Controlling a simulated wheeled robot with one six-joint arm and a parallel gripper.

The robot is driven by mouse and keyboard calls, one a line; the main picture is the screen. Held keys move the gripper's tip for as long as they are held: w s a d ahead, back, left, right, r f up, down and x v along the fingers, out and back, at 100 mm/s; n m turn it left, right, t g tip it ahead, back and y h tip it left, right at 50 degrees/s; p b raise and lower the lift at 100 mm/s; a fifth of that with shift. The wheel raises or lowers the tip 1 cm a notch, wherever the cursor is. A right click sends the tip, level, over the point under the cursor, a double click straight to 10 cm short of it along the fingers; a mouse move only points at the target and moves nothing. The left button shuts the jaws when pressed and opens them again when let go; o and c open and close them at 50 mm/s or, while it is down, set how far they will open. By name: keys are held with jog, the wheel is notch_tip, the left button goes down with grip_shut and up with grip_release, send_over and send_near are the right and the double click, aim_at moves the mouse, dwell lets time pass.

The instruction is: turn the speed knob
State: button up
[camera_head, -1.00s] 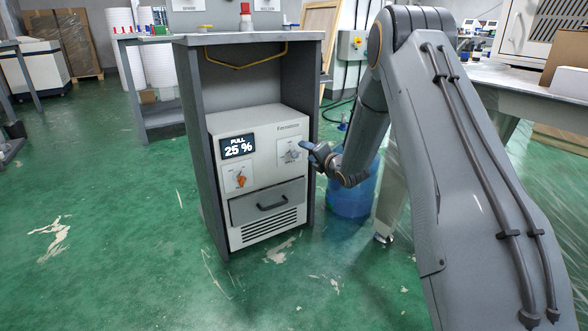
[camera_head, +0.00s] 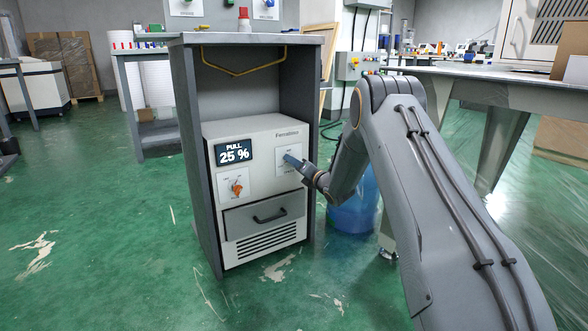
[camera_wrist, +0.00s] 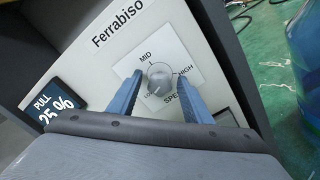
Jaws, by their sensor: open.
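The speed knob (camera_wrist: 159,79) is a round grey dial on a white plate with LOW, MID and HIGH marks. In the wrist view its pale pointer line points toward LOW. My gripper (camera_wrist: 158,92) is open, its two blue fingers on either side of the knob; I cannot tell whether they touch it. In the head view my gripper (camera_head: 291,160) is at the upper right of the machine (camera_head: 240,205) and covers the knob.
An orange knob (camera_head: 237,187) sits at the machine's left, above a drawer with a black handle (camera_head: 269,218). The machine stands inside a grey cabinet (camera_head: 188,150) with side walls. A blue drum (camera_head: 352,212) stands to the right. Green floor is clear in front.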

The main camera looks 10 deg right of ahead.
jog(key=shift+w+a, duration=0.15)
jog(key=shift+w, duration=0.15)
jog(key=c, duration=1.1)
jog(key=shift+o, duration=0.2)
